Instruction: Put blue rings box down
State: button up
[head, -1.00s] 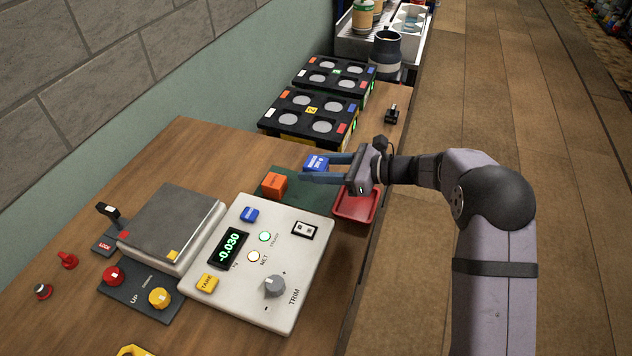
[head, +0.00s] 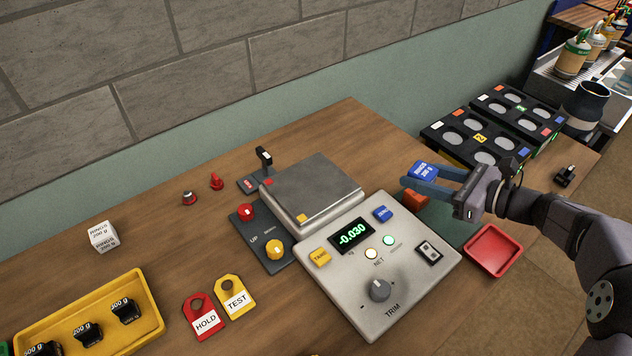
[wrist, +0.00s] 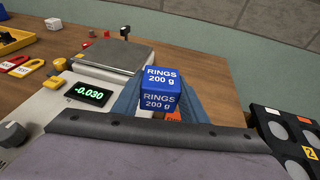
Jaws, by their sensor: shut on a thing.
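The blue rings box (head: 424,170), labelled "RINGS 200 g", is between the fingers of my gripper (head: 428,181) in the head view. My gripper is shut on it. The wrist view shows the box's label and top face (wrist: 163,79) close ahead of the gripper. The box is near the orange block (head: 414,201) and the far end of the green mat (head: 455,222). Its underside is hidden by the fingers, so I cannot tell its height above the surface.
The scale's metal plate (head: 312,186) and its control panel (head: 377,290), reading -0.030, stand left of the gripper. A red tray (head: 493,250) lies in front. Black racks (head: 476,135) stand behind. A white rings box (head: 103,237) and yellow weight tray (head: 70,305) are far left.

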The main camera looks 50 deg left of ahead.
jog(key=s+a+r+n+g+h, duration=0.1)
jog(key=s+a+r, duration=0.3)
jog(key=s, duration=0.5)
jog(key=s+a+r+n+g, duration=0.1)
jog(key=s+a+r+g, duration=0.15)
jog(key=s+a, duration=0.55)
jog(key=s+a+r+n+g+h, duration=0.1)
jog(key=s+a+r, duration=0.3)
jog(key=s, duration=0.6)
jog(key=m+t+y, duration=0.2)
jog(key=m+t, duration=0.3)
jog(key=t, duration=0.2)
send_over(311, 184)
notch_tip(311, 184, down, 4)
jog(key=shift+f+p, duration=0.75)
jog(key=shift+f, duration=4.3)
jog(key=shift+f, duration=0.2)
jog(key=o, duration=1.1)
jog(key=shift+o, duration=0.2)
jog(key=shift+r, duration=0.1)
